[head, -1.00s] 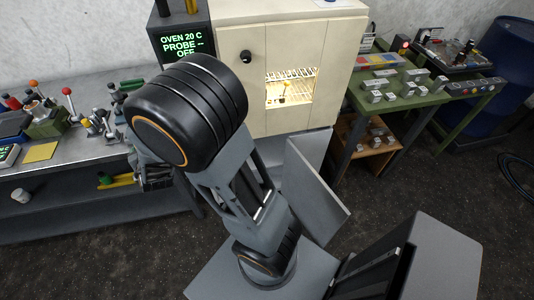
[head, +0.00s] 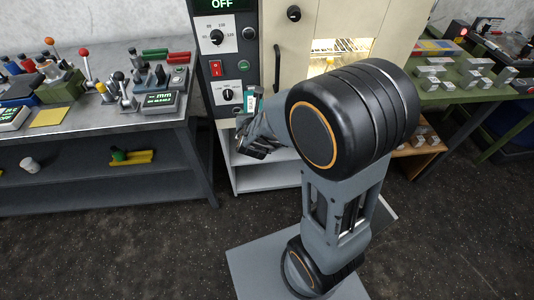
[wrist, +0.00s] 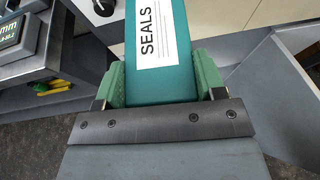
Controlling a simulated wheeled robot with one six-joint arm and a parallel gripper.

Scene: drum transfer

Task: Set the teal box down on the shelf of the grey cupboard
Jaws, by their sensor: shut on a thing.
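The teal box (wrist: 160,75), with a white label reading SEALS, is held between the green finger pads of my gripper (wrist: 160,82). In the head view my gripper (head: 248,116) is left of my big black arm joint, with a small part of the teal box (head: 258,92) showing above it. They are in front of the oven's control panel, above the grey cupboard. The grey cupboard (head: 265,178) stands open under the oven, and a pale shelf surface shows low inside. My arm hides its right part. The box appears clear of the shelf.
The cream oven (head: 330,15) with a lit window is above the cupboard. A grey panel, seemingly the open cupboard door (head: 384,214), shows behind my arm. A steel bench (head: 90,135) with tools is at left, a green table (head: 450,95) at right. Dark floor in front is clear.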

